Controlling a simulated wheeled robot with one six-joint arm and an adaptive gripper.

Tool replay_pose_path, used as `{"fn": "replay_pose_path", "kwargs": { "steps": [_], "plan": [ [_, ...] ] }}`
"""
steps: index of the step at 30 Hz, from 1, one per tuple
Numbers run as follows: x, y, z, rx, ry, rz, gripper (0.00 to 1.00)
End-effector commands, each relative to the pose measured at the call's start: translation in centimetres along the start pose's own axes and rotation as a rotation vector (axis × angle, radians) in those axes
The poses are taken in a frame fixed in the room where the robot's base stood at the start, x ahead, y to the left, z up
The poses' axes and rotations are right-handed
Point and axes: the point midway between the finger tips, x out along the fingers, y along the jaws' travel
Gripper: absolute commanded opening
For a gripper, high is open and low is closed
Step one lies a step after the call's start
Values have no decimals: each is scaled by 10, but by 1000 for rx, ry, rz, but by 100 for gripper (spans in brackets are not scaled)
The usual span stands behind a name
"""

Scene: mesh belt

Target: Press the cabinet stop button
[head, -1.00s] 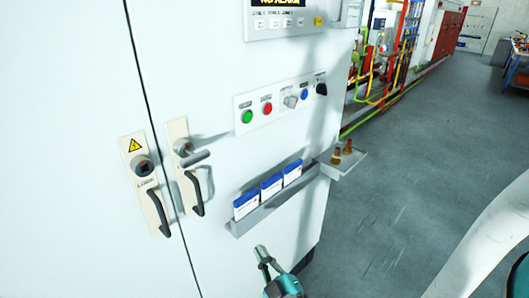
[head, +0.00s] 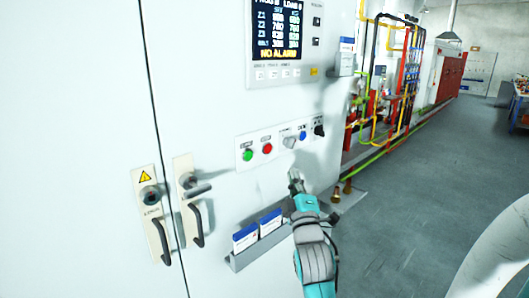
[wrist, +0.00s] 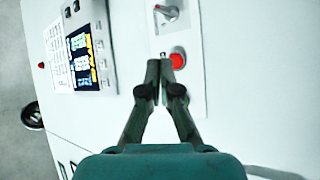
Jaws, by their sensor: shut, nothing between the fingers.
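The cabinet stop button is a red round button (head: 267,148) on a white control strip (head: 256,159) on the cabinet front, beside a green button (head: 247,155). The red button also shows in the wrist view (wrist: 178,58), just past the fingertips and partly covered by them. My gripper (head: 295,176) is shut and empty. In the head view it is below and to the right of the red button. In the wrist view its fingertips (wrist: 166,66) overlap the button's lower left edge. I cannot tell whether they touch it.
A selector switch (head: 290,141), a blue button (head: 302,135) and a black knob (head: 319,130) share the strip. A display panel (head: 277,35) is above. A shelf of blue-and-white boxes (head: 245,238) is below. Door handles (head: 194,218) project at left.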

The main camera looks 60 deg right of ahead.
Motion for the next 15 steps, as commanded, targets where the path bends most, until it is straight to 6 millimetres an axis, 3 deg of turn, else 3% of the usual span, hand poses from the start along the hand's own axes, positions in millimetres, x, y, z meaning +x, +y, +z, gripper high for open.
{"fn": "replay_pose_path", "kwargs": {
  "steps": [6,15],
  "plan": [
    [21,31,12,-66,-31,46,0],
    [24,36,14,-79,-37,52,0]
  ]
}}
